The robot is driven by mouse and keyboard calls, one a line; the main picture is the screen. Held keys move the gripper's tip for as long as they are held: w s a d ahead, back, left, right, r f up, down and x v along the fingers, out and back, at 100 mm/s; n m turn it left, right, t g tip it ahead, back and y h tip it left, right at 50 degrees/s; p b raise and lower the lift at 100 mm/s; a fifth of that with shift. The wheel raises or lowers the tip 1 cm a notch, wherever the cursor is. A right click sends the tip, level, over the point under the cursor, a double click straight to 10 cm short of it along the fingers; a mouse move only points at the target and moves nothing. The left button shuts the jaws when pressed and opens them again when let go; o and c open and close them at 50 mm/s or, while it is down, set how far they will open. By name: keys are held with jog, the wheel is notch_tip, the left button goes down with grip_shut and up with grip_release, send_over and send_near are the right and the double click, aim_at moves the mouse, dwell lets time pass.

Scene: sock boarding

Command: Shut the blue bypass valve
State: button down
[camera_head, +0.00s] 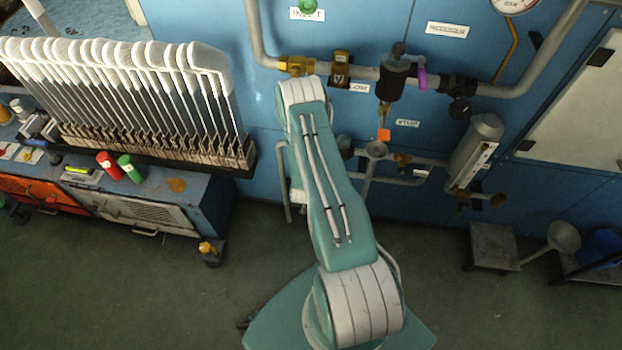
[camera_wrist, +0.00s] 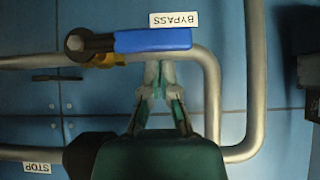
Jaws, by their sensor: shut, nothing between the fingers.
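The blue bypass valve handle (camera_wrist: 152,40) lies level across the upper middle of the wrist view. Its dark pivot (camera_wrist: 82,44) is at the left, over a brass body (camera_wrist: 105,60) on the grey pipe (camera_wrist: 200,62). The handle runs along the pipe. A white label reading BYPASS (camera_wrist: 174,20) appears upside down above it. My gripper (camera_wrist: 159,66) is shut and empty, with its fingertips just below the handle's middle in the picture. I cannot tell whether they touch it. In the head view my arm hides the gripper and the bypass valve.
The pipe bends down at the right, with another vertical pipe (camera_wrist: 255,80) beyond it. In the head view, a purple-handled valve (camera_head: 422,80) and a grey cylinder (camera_head: 474,150) are right of my arm. A rack of white boards (camera_head: 120,85) stands left. The floor (camera_head: 130,285) is mostly clear.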

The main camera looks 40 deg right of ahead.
jog(key=shift+f, duration=0.2)
